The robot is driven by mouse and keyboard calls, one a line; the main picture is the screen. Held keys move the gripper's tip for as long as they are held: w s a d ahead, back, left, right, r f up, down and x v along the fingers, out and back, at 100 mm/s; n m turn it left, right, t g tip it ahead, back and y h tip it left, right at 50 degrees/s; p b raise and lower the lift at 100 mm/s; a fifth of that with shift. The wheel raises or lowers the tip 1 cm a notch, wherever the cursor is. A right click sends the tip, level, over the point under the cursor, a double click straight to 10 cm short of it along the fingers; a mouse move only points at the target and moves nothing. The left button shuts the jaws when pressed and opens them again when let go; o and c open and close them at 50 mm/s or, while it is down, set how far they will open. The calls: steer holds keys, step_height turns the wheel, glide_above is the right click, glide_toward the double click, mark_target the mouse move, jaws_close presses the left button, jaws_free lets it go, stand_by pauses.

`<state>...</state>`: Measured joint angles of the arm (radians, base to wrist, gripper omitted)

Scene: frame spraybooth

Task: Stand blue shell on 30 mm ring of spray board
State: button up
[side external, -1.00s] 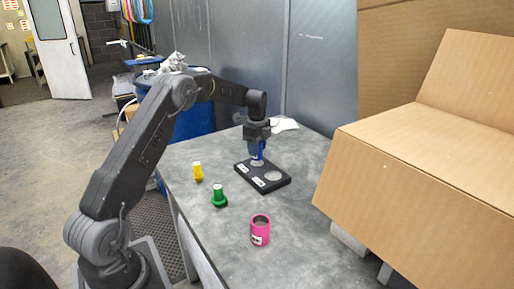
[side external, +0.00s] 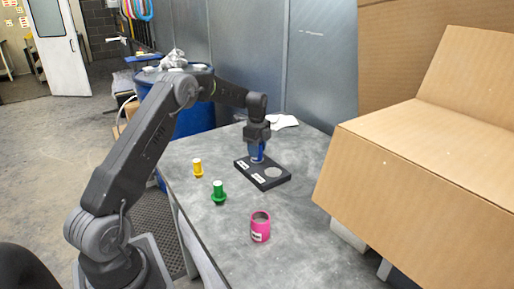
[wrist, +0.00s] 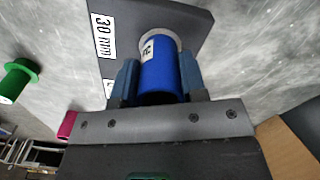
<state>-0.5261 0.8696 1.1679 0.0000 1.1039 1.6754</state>
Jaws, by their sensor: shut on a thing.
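The blue shell (side external: 257,154) is upright between the jaws of my gripper (side external: 257,146), over the far-left ring spot of the dark spray board (side external: 264,183). In the wrist view the shell (wrist: 160,72) sits between both fingers (wrist: 158,82), with a small white label on its side. A pale ring (wrist: 157,36) shows around its far end, beside the "30 mm" label (wrist: 103,35). The shell's lower end appears at the ring; whether it fully touches cannot be told. The other pale ring (side external: 273,172) of the board is empty.
A yellow piece (side external: 197,168), a green flanged piece (side external: 218,192) and a pink cup (side external: 260,226) stand on the grey table nearer the camera. A large cardboard box (side external: 420,165) is at the right. A white cloth (side external: 285,121) lies behind the board.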

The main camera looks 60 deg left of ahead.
steer(key=o, duration=1.1)
steer(key=shift+c, duration=0.2)
step_height(320, 180, up, 14)
